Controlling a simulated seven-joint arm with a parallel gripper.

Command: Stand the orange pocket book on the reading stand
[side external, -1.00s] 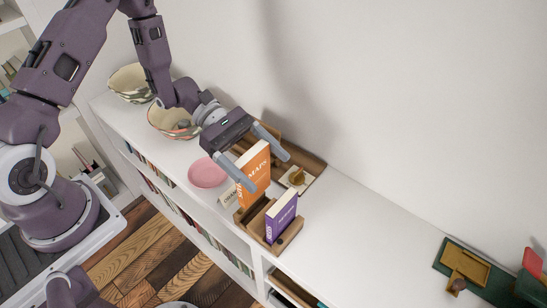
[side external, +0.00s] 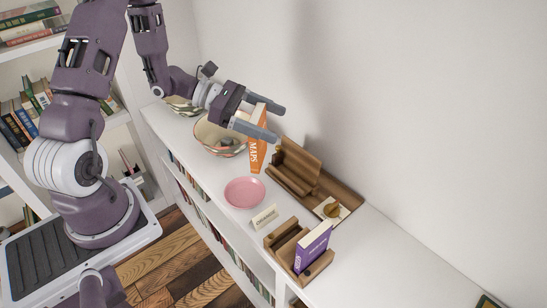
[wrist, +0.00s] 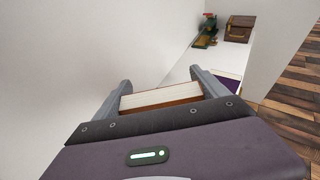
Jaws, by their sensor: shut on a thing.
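The orange pocket book (side external: 257,152), marked MAPS, is held between the two fingers of my gripper (side external: 278,122). It hangs upright above the white shelf top, in front of a patterned bowl. In the wrist view its pale page edge (wrist: 160,96) lies between my fingers. An empty wooden stand with a tilted back (side external: 299,163), which looks like the reading stand, is just right of the book, near the wall. A second wooden holder (side external: 284,236) at the front edge holds a purple book (side external: 312,249).
A pink plate (side external: 244,192) and a small name card (side external: 264,217) lie in front of the stand. A patterned bowl (side external: 217,138) stands behind and left. The wall is close behind.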

